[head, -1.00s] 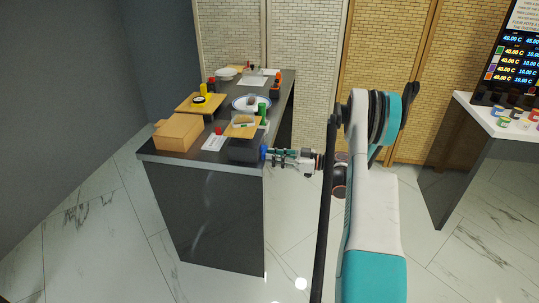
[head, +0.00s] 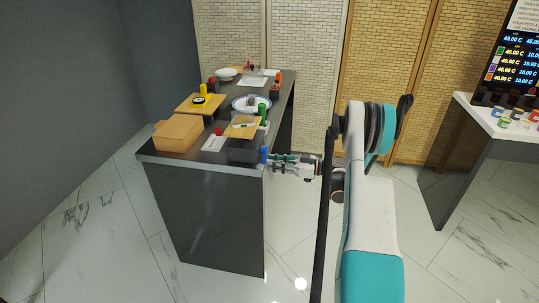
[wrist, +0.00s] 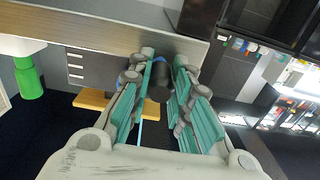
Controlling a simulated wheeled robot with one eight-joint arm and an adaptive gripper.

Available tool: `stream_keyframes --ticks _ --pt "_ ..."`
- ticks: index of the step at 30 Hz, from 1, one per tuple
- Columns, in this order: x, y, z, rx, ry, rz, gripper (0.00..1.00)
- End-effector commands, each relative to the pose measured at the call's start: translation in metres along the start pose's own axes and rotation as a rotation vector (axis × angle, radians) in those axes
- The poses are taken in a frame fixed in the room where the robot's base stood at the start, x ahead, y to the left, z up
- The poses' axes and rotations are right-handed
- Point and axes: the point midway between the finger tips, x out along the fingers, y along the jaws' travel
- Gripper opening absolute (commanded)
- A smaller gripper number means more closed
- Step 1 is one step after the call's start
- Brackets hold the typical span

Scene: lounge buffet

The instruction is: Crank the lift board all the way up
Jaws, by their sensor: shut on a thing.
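The lift board (head: 238,131) is a tan wooden board above a dark box (head: 243,151) at the near right corner of the dark counter. The crank's blue handle (head: 263,154) shows at the right side of the box. My gripper (head: 270,158) reaches in from the right and is shut on the crank handle. In the wrist view, my gripper (wrist: 162,85) has its teal fingers on either side of a dark round part with blue beside it. The fingertips partly hide the handle, and the rest of the crank is hidden.
A cardboard-coloured box (head: 177,133) stands left of the lift. A green bottle-like item (head: 262,109), a plate (head: 252,103) and a tan board with a yellow item (head: 201,100) are behind.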

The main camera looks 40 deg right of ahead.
Motion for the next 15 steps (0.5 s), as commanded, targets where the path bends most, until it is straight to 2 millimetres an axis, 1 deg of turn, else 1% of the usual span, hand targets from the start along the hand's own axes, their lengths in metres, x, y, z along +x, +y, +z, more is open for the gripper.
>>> stream_keyframes --ticks 1,6,15 --pt "-0.002 0.012 -0.006 0.0 0.014 0.019 0.0" --pt "-0.002 0.024 0.001 0.0 0.014 0.018 0.0" --pt "-0.002 0.025 0.001 0.0 0.014 0.017 0.0"
